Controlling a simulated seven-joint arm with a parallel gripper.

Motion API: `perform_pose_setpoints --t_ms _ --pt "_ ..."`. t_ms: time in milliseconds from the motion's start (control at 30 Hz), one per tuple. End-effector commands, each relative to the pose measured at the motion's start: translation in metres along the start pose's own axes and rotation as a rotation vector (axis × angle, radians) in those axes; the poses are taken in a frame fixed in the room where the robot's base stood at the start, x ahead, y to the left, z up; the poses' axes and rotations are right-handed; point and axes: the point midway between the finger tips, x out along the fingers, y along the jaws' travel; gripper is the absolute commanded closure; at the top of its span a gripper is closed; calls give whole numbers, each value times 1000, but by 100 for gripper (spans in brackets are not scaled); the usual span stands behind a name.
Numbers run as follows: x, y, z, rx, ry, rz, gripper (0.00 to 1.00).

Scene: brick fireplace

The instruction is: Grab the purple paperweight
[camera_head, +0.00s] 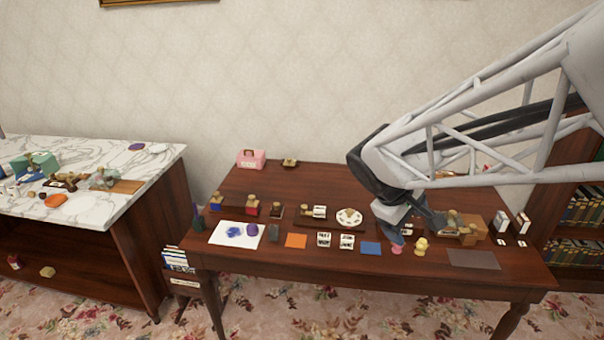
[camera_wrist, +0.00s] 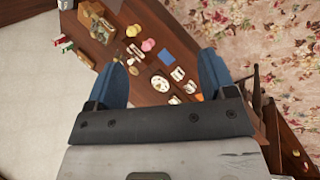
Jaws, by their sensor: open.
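A small purple lump (camera_head: 252,230), which looks like the purple paperweight, sits at the right side of a white sheet (camera_head: 222,239) on the left part of the wooden table. My gripper (camera_head: 412,228) is over the right part of the table, well to the right of the purple lump. In the wrist view my gripper (camera_wrist: 164,58) shows two blue fingers spread wide apart with nothing held between them. I cannot make out the purple lump in the wrist view.
A pink object (camera_head: 397,249) and a yellow one (camera_head: 421,244) stand close under my gripper. Small stamps, cards and a round white dish (camera_head: 349,218) lie between it and the purple lump. A marble-topped cabinet (camera_head: 160,165) with more items, including a flat purple disc (camera_head: 137,146), stands left.

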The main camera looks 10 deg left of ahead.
Motion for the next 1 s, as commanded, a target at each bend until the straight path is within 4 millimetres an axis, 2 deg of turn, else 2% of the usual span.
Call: perform_pose_setpoints --t_ms 33,233,467,767,1000 --pt "3 1 -15 -46 -9 19 23" --pt "12 5 -70 -230 -40 107 23" --pt "23 1 -137 -443 -75 213 23" --pt "37 -21 -230 -718 -114 358 23" --pt "50 -52 -305 -935 -144 480 23"
